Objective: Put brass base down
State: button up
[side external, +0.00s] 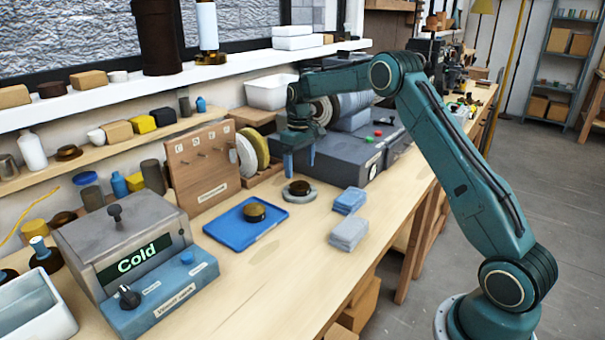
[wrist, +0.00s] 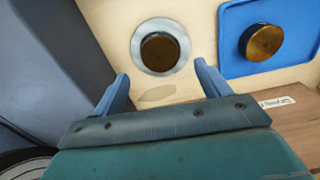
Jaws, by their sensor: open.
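One round brass piece (side external: 299,187) sits on a grey round pad (side external: 311,196) on the bench; the wrist view shows this brass piece (wrist: 160,49) inside the pad's pale ring (wrist: 141,62). A second brass piece (side external: 254,211) lies on a blue tray (side external: 226,236), and it shows at the right of the wrist view (wrist: 262,42). I cannot tell which one is the brass base. My gripper (side external: 298,164) points down, open and empty, just above and behind the pad. In the wrist view its two blue fingers (wrist: 163,84) are spread apart, clear of both pieces.
Folded blue cloths (side external: 349,217) lie right of the pad. A wooden peg board (side external: 202,165) and upright discs (side external: 250,150) stand behind. A grey machine (side external: 345,150) is close by my gripper at the right. A grey box reading "Cold" (side external: 130,255) stands front left.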

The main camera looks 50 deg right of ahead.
aim_at(300, 186)
notch_tip(300, 186, up, 6)
jog(key=shift+r, duration=0.25)
dwell(0.6)
jog(key=s+a+r+t, duration=0.3)
jog(key=s+a+r, duration=1.05)
jog(key=s, duration=0.35)
jog(key=s+a+f+t, duration=0.1)
jog(key=s+a+f, duration=0.1)
jog(key=s, duration=0.8)
jog(key=s+a+f+t, duration=0.1)
jog(key=s+a+f, duration=0.2)
jog(key=s, duration=0.7)
jog(key=shift+a+f+n+t, duration=0.2)
jog(key=shift+a+n+t, duration=0.1)
jog(key=shift+a, duration=0.2)
